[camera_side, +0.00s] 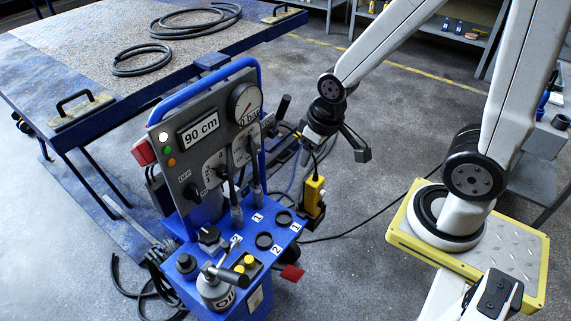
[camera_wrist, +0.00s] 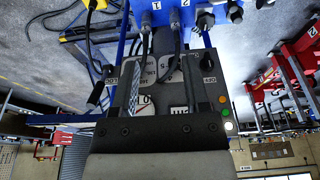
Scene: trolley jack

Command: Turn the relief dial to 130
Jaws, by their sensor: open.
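The blue control console (camera_side: 215,262) stands left of centre in the side view, with an upright grey panel (camera_side: 182,165). A black knob (camera_side: 209,238) with pale marks sits on its top, and a second black knob (camera_side: 192,193) is on the panel near an OFF label.
A round gauge (camera_side: 245,104), a 90 cm display (camera_side: 200,130) and levers (camera_side: 235,208) crowd the panel. A silver cylinder (camera_side: 216,289) stands at the console's front. A yellow pendant (camera_side: 313,196) hangs on its right. A blue-framed table (camera_side: 110,55) with hoses is behind.

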